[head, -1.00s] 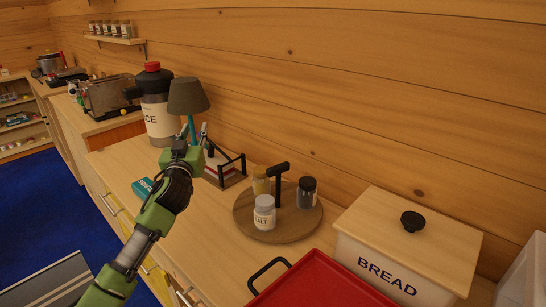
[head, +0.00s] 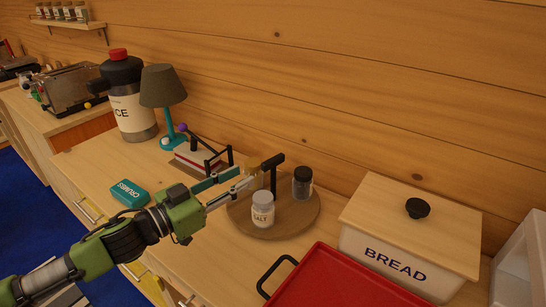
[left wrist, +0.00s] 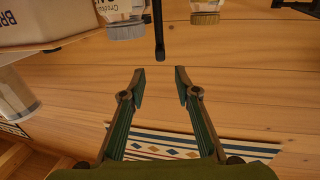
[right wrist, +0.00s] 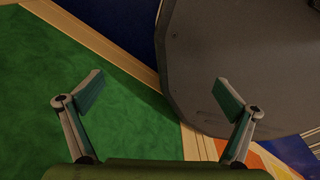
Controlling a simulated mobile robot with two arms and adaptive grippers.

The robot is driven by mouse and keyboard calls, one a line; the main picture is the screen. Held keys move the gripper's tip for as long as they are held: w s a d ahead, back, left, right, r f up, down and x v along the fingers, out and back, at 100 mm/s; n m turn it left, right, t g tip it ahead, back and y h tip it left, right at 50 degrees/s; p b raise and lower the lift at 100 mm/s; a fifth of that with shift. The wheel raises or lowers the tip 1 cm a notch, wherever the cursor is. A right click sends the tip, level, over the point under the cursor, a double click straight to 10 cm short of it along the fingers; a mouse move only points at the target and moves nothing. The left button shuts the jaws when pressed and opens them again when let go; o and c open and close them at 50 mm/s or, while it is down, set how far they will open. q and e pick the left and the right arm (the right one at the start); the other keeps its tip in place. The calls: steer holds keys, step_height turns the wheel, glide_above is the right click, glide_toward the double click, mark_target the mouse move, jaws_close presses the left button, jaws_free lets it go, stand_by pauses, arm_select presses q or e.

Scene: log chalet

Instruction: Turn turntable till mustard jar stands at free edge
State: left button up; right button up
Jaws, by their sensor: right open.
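The round wooden turntable (head: 290,226) stands on the counter. A black T-shaped handle (head: 274,172) rises from it. A white-lidded salt jar (head: 262,211) stands at its front and a dark-lidded jar (head: 302,186) at its right rear. A yellowish jar (head: 253,167), probably the mustard, stands at its left rear, partly hidden by my gripper; I cannot read its label. My left gripper (head: 245,178) is open at the turntable's left side, beside the handle. In the left wrist view the handle (left wrist: 159,35) lies beyond the open fingertips. My right gripper (right wrist: 150,90) is open and empty.
A red tray (head: 330,280) lies in front and a bread box (head: 400,235) stands to the right. A lamp (head: 163,90), a rack (head: 200,155) and a teal box (head: 129,194) are to the left. The wooden wall closes the back.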

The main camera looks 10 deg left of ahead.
mark_target(262, 164)
arm_select(q)
steer(key=p+x, duration=0.2)
steer(key=x, duration=0.8)
steer(key=shift+w+d+p, duration=0.1)
steer(key=shift+w+p, duration=0.2)
steer(key=shift+p, duration=0.1)
steer(key=shift+w+d+f, duration=0.1)
steer(key=shift+w+d, duration=0.25)
steer(key=shift+w, duration=0.1)
jaws_close()
